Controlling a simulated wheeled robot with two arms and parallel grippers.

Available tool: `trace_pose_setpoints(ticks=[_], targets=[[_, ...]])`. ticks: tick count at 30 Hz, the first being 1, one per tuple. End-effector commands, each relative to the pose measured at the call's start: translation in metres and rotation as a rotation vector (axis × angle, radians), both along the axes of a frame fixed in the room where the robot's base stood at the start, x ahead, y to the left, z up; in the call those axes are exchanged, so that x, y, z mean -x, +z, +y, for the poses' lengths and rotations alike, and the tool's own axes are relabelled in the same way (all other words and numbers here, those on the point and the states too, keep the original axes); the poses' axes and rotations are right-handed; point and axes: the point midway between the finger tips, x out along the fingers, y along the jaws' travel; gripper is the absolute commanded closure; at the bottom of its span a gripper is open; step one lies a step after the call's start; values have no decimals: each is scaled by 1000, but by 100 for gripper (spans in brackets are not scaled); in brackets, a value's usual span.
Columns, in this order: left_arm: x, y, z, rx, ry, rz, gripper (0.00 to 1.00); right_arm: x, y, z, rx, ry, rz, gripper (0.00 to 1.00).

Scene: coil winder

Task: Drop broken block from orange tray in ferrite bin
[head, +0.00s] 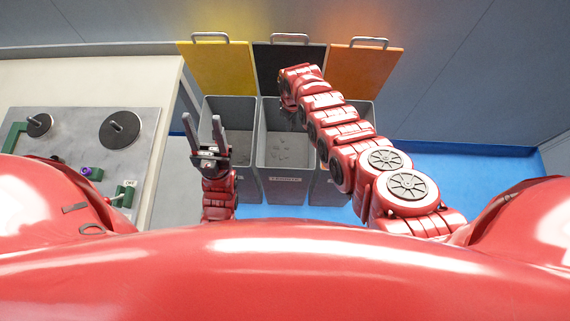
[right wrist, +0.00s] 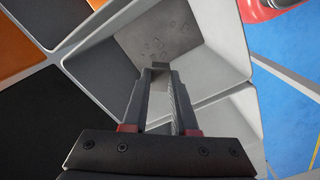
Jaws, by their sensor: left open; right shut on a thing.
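Three grey bins stand in a row in the head view. The middle bin (head: 288,176) has a raised black lid (head: 290,62), small grey bits on its floor and a front label too small to read. My right gripper (right wrist: 163,72) reaches over the bins; in the head view its jaws are hidden by its arm. In the right wrist view it is shut on a small grey block (right wrist: 160,76), mostly hidden between the fingers, with a bin floor with bits (right wrist: 160,42) beyond. My left gripper (head: 205,130) is open and empty, before the left bin. No orange tray shows.
The left bin (head: 238,107) has a raised yellow lid (head: 220,70); the right bin (head: 364,109) has a raised orange lid (head: 364,70). A table at left holds a metal plate (head: 75,135) with dark discs and green parts. Blue floor (head: 460,175) is clear at right.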

Motion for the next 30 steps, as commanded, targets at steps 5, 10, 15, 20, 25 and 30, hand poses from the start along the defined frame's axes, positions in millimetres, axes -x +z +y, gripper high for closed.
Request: trace_pose_setpoints(ticks=[5, 10, 15, 20, 25, 30], targets=[[0, -3, 0, 0, 0, 0, 50, 0, -3, 0, 0, 0, 0, 100], [0, -2, 0, 0, 0, 0, 50, 0, -2, 0, 0, 0, 0, 65], [0, -2, 0, 0, 0, 0, 50, 0, -3, 0, 0, 0, 0, 39], [0, -2, 0, 0, 0, 0, 50, 0, -3, 0, 0, 0, 0, 39], [0, -1, 0, 0, 0, 0, 50, 0, -1, 0, 0, 0, 0, 39], [0, 4, 0, 0, 0, 0, 50, 0, 8, 0, -1, 1, -2, 39]])
